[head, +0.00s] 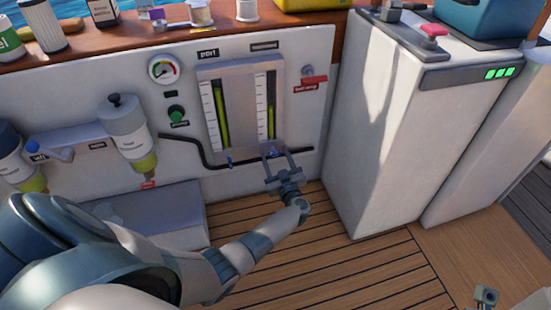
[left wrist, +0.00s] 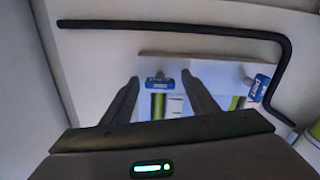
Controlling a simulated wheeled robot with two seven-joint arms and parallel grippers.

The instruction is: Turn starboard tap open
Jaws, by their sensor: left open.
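The gauge panel (head: 240,108) on the white wall holds two upright sight tubes with yellow-green liquid. The left tube stands under a "port" label; the right label is too small to read. The starboard tap (head: 273,154), small and blue, sits below the right tube, its handle looking crosswise. It also shows in the left wrist view (left wrist: 159,83). The port tap (head: 229,161) is below the left tube, its handle looking upright. My left gripper (head: 278,158) is open with its fingers on either side of the starboard tap, apart from it. My right gripper (head: 487,296) is partly visible at bottom right.
A black hose (head: 188,137) runs along the wall below the panel. A green knob (head: 176,113), a round gauge (head: 164,70) and a red-labelled switch (head: 309,83) are nearby. A white cabinet (head: 365,130) stands to the right. The wooden deck (head: 330,260) is clear.

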